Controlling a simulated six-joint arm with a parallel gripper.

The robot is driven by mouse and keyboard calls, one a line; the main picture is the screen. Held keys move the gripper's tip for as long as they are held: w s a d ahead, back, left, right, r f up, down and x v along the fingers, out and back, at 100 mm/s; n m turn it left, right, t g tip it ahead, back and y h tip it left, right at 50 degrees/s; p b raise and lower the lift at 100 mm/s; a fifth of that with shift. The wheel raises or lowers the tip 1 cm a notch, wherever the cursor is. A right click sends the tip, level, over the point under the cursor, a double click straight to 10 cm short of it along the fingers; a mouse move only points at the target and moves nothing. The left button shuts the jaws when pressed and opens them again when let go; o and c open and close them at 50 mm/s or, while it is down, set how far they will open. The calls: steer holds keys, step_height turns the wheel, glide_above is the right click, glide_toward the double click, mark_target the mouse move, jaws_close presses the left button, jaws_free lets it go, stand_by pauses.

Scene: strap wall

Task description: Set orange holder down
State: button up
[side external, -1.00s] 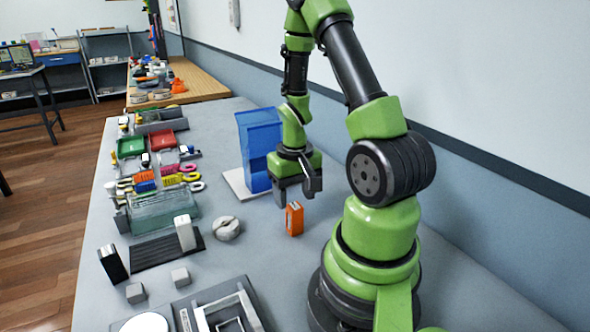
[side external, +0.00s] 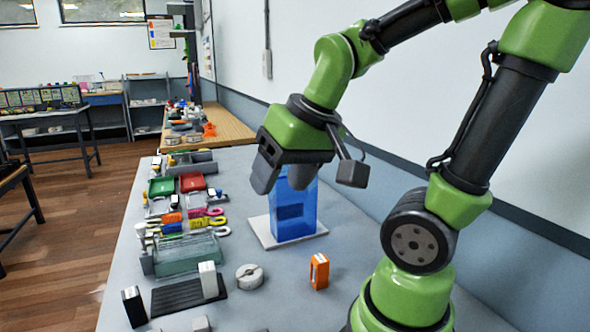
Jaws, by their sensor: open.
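The orange holder (side external: 319,271) stands upright on the grey table, in front of the blue bin and near my base. It is small and box-like, with a pale patch on one face. Nothing touches it. My gripper (side external: 283,185) is raised well above the table, in front of the top of the blue bin in the picture. Its two dark fingers are apart with nothing between them.
A translucent blue bin (side external: 296,208) stands on a white base plate (side external: 262,233) behind the holder. A round grey part (side external: 249,277) and a dark ribbed mat (side external: 180,297) with a white block (side external: 208,280) lie to the left. Bare table surrounds the holder.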

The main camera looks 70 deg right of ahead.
steer(key=s+a+r+n+t+y, duration=0.1)
steer(key=s+a+r+t+y, duration=0.1)
steer(key=a, duration=0.3)
steer(key=shift+s+a+r+n, duration=0.15)
steer(key=shift+s+r+n, duration=0.25)
steer(key=shift+s+r, duration=0.4)
